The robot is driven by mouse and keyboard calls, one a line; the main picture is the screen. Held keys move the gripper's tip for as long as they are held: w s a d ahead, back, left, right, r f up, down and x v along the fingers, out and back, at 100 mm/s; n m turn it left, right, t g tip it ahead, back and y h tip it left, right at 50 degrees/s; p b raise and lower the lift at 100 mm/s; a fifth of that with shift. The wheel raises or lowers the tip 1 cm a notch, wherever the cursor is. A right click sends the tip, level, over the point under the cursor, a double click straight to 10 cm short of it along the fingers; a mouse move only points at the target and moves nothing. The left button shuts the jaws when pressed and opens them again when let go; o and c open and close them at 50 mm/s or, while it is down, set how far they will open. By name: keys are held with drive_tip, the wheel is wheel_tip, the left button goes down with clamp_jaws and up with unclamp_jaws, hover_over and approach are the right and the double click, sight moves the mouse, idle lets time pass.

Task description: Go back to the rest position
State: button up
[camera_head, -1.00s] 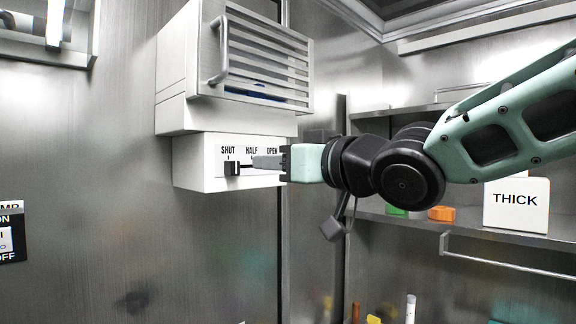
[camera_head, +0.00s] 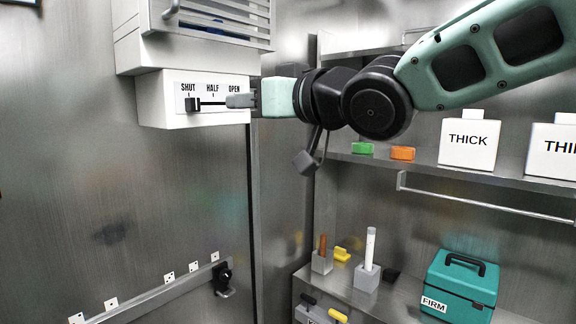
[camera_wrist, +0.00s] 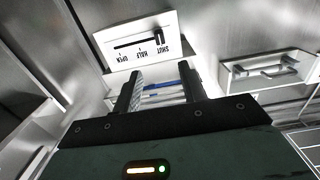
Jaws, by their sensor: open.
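My gripper (camera_head: 240,100) is in front of the right end of a white slider panel (camera_head: 217,91) marked SHUT, HALF and OPEN. The black slider knob (camera_head: 192,104) stands under SHUT. My fingertips are to the right of the knob, near OPEN, apart from it. In the wrist view my gripper (camera_wrist: 161,88) has its two fingers spread with nothing held between them. The panel (camera_wrist: 137,40) appears upside down beyond the fingertips there.
A slatted white vent box (camera_head: 205,25) is above the panel. At right, shelves hold white THICK boxes (camera_head: 470,140), an orange block (camera_head: 402,153), a green block (camera_head: 362,148) and a teal FIRM case (camera_head: 460,283). Wall hooks (camera_head: 222,280) are lower left.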

drive_tip(key=s+d+f+m+g+h+b, duration=0.1)
drive_tip(key=d+f+h, duration=0.1)
drive_tip(key=f, duration=0.5)
drive_tip(key=s+d+f+m+h+b, duration=0.1)
drive_tip(key=s+d+f+h, duration=0.15)
drive_tip(key=f, duration=0.45)
drive_tip(key=s+d+f+g+h+b, duration=0.1)
drive_tip(key=s+d+f+g+h, duration=0.3)
drive_tip(key=s+d+f, duration=0.5)
drive_tip(key=s+d+f+g+h+b, duration=0.1)
drive_tip(key=s+d+f+g+h, duration=0.3)
drive_tip(key=s+d+f, duration=0.5)
drive_tip(key=s+f+g, duration=0.1)
drive_tip(key=s+f, duration=0.3)
drive_tip(key=f, duration=0.2)
drive_tip(key=shift+g+h, duration=0.35)
drive_tip(key=shift+g, duration=0.05)
drive_tip(key=shift+w, duration=0.1)
